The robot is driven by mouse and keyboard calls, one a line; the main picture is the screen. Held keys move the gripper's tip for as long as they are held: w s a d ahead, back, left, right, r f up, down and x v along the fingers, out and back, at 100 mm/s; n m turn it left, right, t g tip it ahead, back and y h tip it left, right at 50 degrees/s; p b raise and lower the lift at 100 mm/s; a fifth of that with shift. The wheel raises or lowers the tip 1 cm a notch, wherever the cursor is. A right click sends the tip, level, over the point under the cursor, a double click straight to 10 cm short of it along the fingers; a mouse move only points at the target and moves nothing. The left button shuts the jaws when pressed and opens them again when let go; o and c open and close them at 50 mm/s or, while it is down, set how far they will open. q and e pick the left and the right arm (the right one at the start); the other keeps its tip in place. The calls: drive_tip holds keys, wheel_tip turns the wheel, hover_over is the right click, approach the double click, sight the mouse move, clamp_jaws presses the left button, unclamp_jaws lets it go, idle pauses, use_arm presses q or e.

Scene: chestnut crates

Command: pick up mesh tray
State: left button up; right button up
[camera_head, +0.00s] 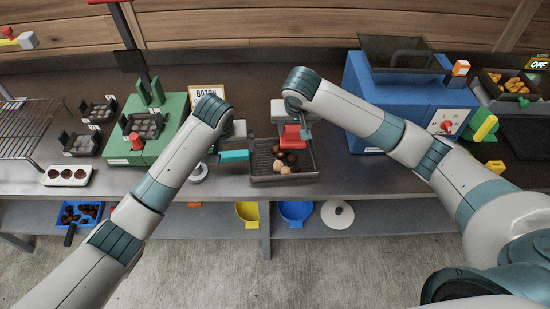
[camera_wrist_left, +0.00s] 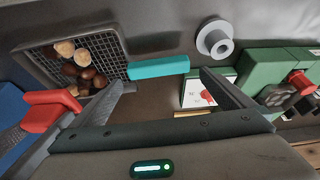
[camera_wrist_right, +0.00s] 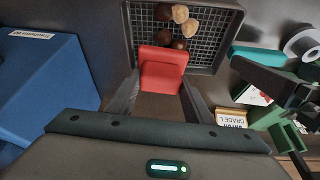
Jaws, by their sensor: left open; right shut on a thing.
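The mesh tray (camera_head: 258,172) is a grey tray near the counter's front edge, holding several dark brown and pale chestnuts (camera_head: 282,160). It has a red handle (camera_head: 291,133) at the back and a teal handle (camera_head: 234,156) on its left side. My right gripper (camera_head: 298,118) is shut on the red handle, which also shows between its fingers in the right wrist view (camera_wrist_right: 163,70). My left gripper (camera_head: 232,142) is open beside the teal handle. In the left wrist view the teal handle (camera_wrist_left: 158,67) lies just beyond the spread fingertips, with nothing between them.
A green machine (camera_head: 148,128) stands left and a blue machine (camera_head: 385,85) right. A white round piece (camera_head: 198,172) sits left of the tray. A batch sign (camera_head: 207,93) stands behind. Bowls (camera_head: 296,212) sit on the lower shelf. Bare counter lies right of the tray.

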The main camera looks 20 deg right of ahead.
sight(231, 154)
use_arm(q)
drive_tip(key=x, duration=0.1)
drive_tip(key=p+x, duration=0.1)
drive_tip(key=shift+s+d+f, duration=0.1)
drive_tip(key=shift+f, duration=0.4)
use_arm(e)
drive_tip(key=shift+r, duration=0.8)
use_arm(q)
drive_tip(key=shift+p+x, duration=0.3)
drive_tip(key=shift+x, duration=0.55)
use_arm(e)
drive_tip(key=shift+r, duration=0.1)
use_arm(q)
drive_tip(key=c, duration=1.3)
